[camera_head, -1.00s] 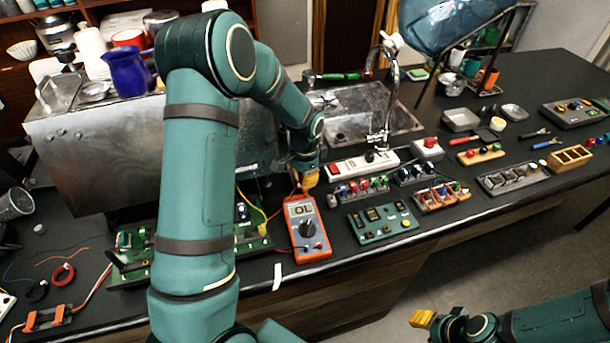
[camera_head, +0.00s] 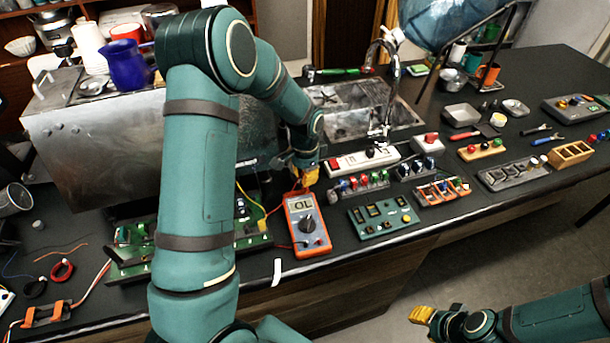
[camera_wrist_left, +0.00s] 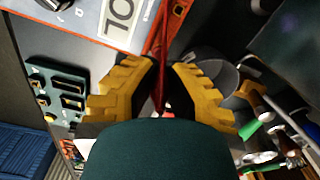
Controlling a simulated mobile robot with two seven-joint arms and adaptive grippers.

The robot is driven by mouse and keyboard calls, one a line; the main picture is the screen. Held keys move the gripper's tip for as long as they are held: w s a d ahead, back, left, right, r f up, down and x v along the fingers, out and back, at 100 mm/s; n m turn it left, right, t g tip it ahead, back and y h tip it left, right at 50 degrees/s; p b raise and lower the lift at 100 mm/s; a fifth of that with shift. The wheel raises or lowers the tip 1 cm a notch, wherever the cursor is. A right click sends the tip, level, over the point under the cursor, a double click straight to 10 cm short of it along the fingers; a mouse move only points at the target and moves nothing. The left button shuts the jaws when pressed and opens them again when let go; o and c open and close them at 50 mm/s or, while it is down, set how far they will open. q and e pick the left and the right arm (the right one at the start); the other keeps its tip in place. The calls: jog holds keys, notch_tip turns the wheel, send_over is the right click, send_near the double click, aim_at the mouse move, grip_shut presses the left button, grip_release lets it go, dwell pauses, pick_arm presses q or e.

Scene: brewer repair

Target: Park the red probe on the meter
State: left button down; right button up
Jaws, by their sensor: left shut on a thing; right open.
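The meter (camera_head: 306,226) is orange with a grey face and a dial, and lies on the dark bench. Its display reads OL. My left gripper (camera_head: 305,174) is at the meter's far top end, fingers down. In the left wrist view its yellow-padded fingers (camera_wrist_left: 161,82) are shut on the thin red probe (camera_wrist_left: 159,88). The probe runs along the orange edge of the meter (camera_wrist_left: 92,14); I cannot tell if they touch. The probe's tip is hidden. My right gripper (camera_head: 422,315) is open and empty, over the floor in front of the bench.
A green circuit board (camera_head: 140,240) lies left of the meter, partly behind my left arm. A teal switch panel (camera_head: 384,218) lies right of it. A rack of coloured connectors (camera_head: 360,184) and a white power strip (camera_head: 362,160) are behind. The bench's front edge is close.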

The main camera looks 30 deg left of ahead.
pick_arm(q)
jog(key=shift+f+b, duration=0.7)
jog(key=shift+b, duration=0.05)
dwell(1.6)
jog(key=c, duration=1.1)
grip_release()
jog(key=shift+o, duration=0.2)
notch_tip(320, 180, up, 12)
jog(key=shift+r, duration=0.1)
